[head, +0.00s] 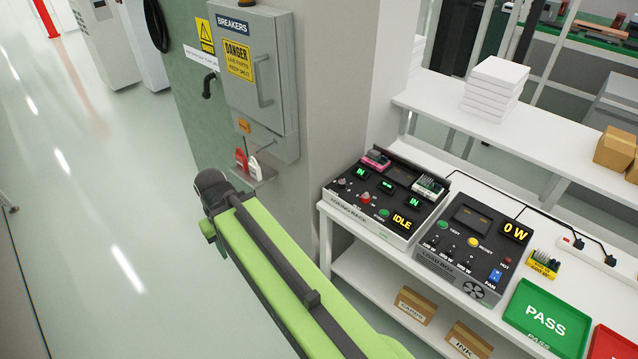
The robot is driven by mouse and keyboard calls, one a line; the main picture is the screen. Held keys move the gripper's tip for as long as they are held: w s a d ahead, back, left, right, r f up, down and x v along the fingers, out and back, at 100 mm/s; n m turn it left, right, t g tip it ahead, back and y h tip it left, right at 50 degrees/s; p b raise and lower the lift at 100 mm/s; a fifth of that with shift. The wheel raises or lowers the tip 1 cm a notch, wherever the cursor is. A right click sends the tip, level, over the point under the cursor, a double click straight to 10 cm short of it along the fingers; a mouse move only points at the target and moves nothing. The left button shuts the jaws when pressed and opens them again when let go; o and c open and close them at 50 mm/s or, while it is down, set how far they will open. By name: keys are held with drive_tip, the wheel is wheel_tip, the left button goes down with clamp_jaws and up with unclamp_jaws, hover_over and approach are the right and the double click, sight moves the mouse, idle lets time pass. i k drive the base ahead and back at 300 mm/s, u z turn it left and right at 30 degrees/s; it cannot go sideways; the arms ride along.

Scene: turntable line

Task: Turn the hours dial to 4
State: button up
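A dark control box (371,233) stands at the left end of the white bench, its front label blurred, perhaps "AGING RACK". It has small green lit readouts and an "IDLE" display (402,222). I cannot tell which is the hours dial, and no hour numbers or pointer can be read. My green arm crosses the lower middle, left of the bench, its dark end near the breaker cabinet. No gripper fingers show.
A load box (437,267) reading "0 W" stands right of the control box, then a green PASS tray (546,316) and part of a red tray (607,343). The breaker cabinet (238,100) is on the pillar. Open floor lies left.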

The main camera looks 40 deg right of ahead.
sight(342, 182)
drive_tip(key=u, duration=0.15)
drive_tip(key=k, duration=0.9)
drive_tip(key=z, duration=0.95)
drive_tip(key=i, duration=1.05)
drive_tip(key=z, duration=0.1)
